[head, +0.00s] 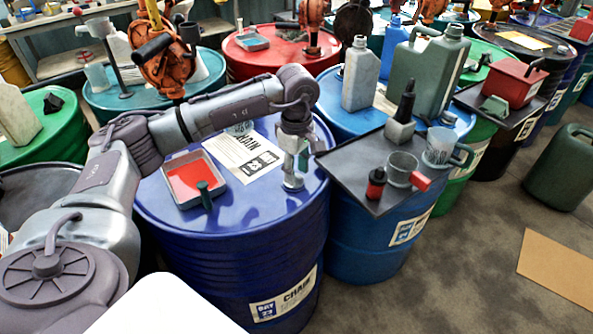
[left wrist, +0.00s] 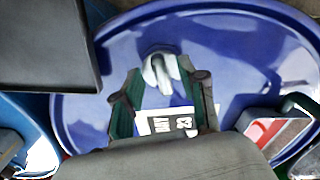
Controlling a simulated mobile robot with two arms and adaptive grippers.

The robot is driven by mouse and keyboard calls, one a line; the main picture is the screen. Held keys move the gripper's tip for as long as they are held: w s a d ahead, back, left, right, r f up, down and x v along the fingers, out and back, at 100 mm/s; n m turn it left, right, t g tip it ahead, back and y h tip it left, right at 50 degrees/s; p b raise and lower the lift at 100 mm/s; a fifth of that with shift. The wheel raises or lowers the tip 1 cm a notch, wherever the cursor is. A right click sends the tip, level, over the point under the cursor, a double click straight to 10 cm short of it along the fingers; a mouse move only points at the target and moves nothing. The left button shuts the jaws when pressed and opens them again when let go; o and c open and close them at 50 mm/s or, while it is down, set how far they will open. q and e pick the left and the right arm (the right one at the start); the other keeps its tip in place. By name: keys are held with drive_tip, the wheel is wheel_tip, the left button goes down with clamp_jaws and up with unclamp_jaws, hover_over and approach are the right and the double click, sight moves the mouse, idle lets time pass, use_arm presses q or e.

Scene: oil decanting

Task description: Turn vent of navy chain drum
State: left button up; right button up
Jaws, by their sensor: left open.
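The navy chain drum (head: 262,232) stands front centre in the head view, with a white "CHAIN" label on its side; its blue top fills much of the left wrist view (left wrist: 82,112). The vent, a small silver fitting (head: 292,184), is on the drum top near its right side. It also shows in the left wrist view (left wrist: 160,72), beyond and roughly between the fingertips. My left gripper (head: 298,158) is just above the vent, pointing down. In the left wrist view its green-padded fingers (left wrist: 163,103) are apart with nothing held. My right gripper is not seen.
On the drum top lie a tray with red liquid (head: 193,180) and a printed sheet (head: 243,157). A dark tray (head: 345,165) with cups and a funnel-like black tool is close to the right. Blue, green and red drums crowd behind.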

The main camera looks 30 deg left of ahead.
sight(297, 174)
use_arm(q)
wheel_tip(297, 174, up, 11)
idle(0.3)
idle(0.4)
